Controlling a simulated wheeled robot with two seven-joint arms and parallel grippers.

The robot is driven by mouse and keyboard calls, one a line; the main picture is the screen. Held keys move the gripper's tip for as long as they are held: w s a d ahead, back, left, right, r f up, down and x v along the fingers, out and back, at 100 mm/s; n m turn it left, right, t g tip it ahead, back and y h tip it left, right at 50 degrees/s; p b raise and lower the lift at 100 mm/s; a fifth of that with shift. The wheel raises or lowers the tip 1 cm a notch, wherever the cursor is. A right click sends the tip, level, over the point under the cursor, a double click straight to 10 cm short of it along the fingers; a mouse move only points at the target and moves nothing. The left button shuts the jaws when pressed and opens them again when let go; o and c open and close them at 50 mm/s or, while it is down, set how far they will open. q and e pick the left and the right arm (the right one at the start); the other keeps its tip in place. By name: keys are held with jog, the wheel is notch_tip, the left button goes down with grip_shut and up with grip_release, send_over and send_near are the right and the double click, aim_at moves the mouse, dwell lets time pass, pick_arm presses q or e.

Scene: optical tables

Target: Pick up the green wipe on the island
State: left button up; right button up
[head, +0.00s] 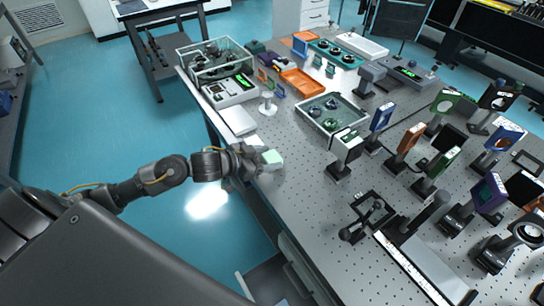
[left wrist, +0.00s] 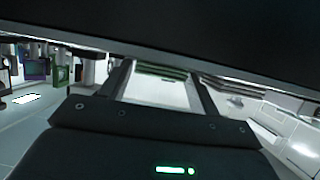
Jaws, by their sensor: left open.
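The green wipe (head: 272,157) shows as a small pale-green patch on a whitish block at the left edge of the optical table in the head view. My left gripper (head: 259,161) is at this edge, right beside the block, with its jaws open. In the left wrist view, the two dark fingers stand apart, and thin green layers (left wrist: 160,70) on a pale block show between or just beyond their tips. I cannot tell whether the fingers touch it. My right gripper is in neither view.
The perforated optical table (head: 300,200) carries many mounted optics to the right. A white box (head: 238,120) and a grey instrument with a green display (head: 230,90) stand behind my gripper. A glass-walled case (head: 215,62) is farther back. Open blue floor lies left of the table.

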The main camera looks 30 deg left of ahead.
aim_at(266, 159)
pick_arm(q)
jog(key=shift+w+d, duration=0.15)
jog(key=c, duration=0.7)
jog(key=shift+r, duration=0.25)
jog(key=r, duration=0.3)
jog(key=shift+s+a+r, duration=0.15)
jog(key=shift+s+a, duration=0.05)
jog(key=shift+a, duration=0.05)
jog(key=shift+w+a+r+p+v, duration=0.15)
jog(key=shift+w+r+p+v, duration=0.3)
jog(key=shift+v, duration=2.15)
jog(key=shift+w+a+r+p+v, duration=0.2)
jog(key=shift+r+v, duration=0.35)
jog(key=shift+v, duration=2.1)
jog(key=shift+w+a+r+p+v, duration=0.1)
jog(key=shift+w+r+p+v, duration=0.35)
jog(key=shift+v, duration=2.15)
